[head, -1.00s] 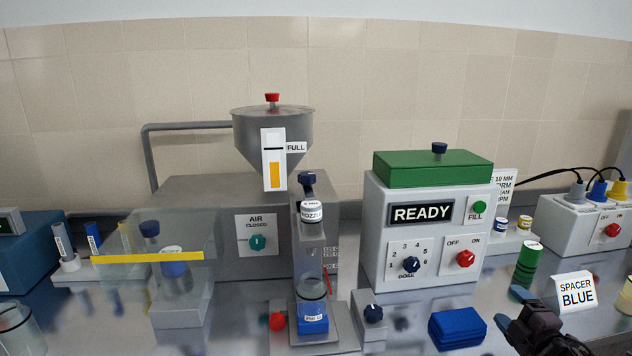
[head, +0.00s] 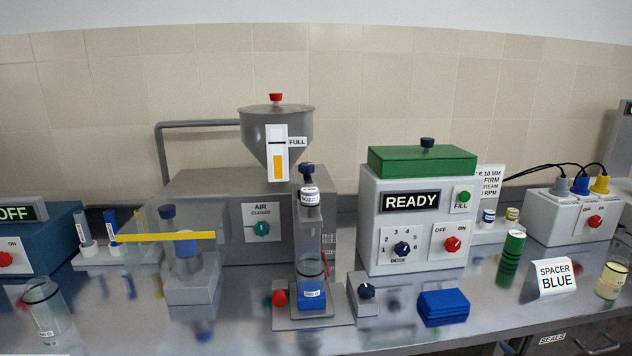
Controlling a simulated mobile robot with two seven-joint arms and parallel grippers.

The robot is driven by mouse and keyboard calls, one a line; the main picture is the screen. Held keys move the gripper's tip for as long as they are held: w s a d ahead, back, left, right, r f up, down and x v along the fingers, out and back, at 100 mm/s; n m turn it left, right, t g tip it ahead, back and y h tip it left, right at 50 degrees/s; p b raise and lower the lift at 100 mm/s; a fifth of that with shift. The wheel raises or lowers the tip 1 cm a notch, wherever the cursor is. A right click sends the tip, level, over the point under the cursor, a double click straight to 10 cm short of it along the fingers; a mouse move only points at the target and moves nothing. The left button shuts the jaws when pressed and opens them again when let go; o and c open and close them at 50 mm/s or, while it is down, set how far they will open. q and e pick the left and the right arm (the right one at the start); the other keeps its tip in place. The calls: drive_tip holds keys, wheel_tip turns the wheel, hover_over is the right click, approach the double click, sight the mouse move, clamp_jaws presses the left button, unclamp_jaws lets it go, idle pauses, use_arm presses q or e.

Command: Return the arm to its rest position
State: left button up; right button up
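Neither of my grippers can be made out in the head view. The bench (head: 400,335) shows with its machines and parts standing on it. A clear column with blue at its base (head: 312,285) stands upright under the hopper (head: 277,135). A stack of blue square spacers (head: 443,307) lies on the bench in front of the READY machine (head: 415,225).
A SPACER BLUE card (head: 555,278), a green cylinder (head: 511,258) and a jar (head: 611,280) stand at the right. An open-topped glass (head: 47,308) stands at the left front. A SEALS drawer (head: 552,338) is below the bench edge. A yellow-edged clear shield (head: 166,236) stands left of the column.

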drive_tip(key=s+a+f+m+g, duration=0.1)
drive_tip(key=s+a+f+m, duration=0.1)
drive_tip(key=s, duration=0.5)
drive_tip(key=s+a+f+m+g, duration=0.2)
drive_tip(key=s+a+f+m, duration=0.1)
drive_tip(key=s+f, duration=0.4)
drive_tip(key=s+a+f+m+g, duration=0.1)
drive_tip(key=s+a+f, duration=0.3)
drive_tip(key=s, duration=0.5)
drive_tip(key=shift+s+a+f+m+g+h, duration=0.2)
drive_tip(key=shift+a+f+m+g+h, duration=0.15)
drive_tip(key=shift+f+m, duration=0.35)
